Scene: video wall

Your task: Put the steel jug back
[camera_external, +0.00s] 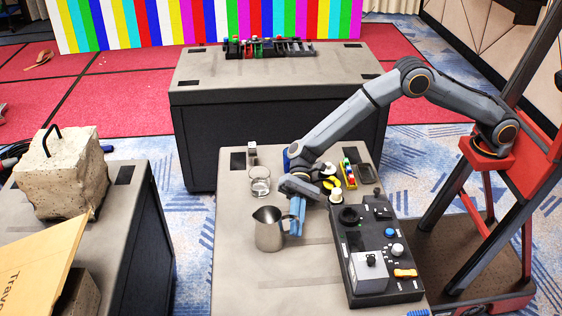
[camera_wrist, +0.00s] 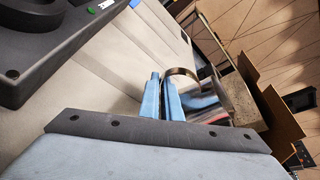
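The steel jug (camera_external: 268,230) is upright at the table's left-middle, its handle to the right. I cannot tell whether its base touches the table. My gripper (camera_external: 296,224) points down at the handle side. In the wrist view, the blue fingers of my gripper (camera_wrist: 161,98) are close together with the jug's curved handle (camera_wrist: 182,70) running in between their tips. They look shut on the handle. The jug's shiny body (camera_wrist: 204,103) is partly hidden behind the right finger.
A glass (camera_external: 260,182) stands behind the jug. A black control panel (camera_external: 377,250) with knobs lies to the right. A yellow tray (camera_external: 348,173) of small parts is behind it. A stone block (camera_external: 60,178) sits on the left table. The table front is clear.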

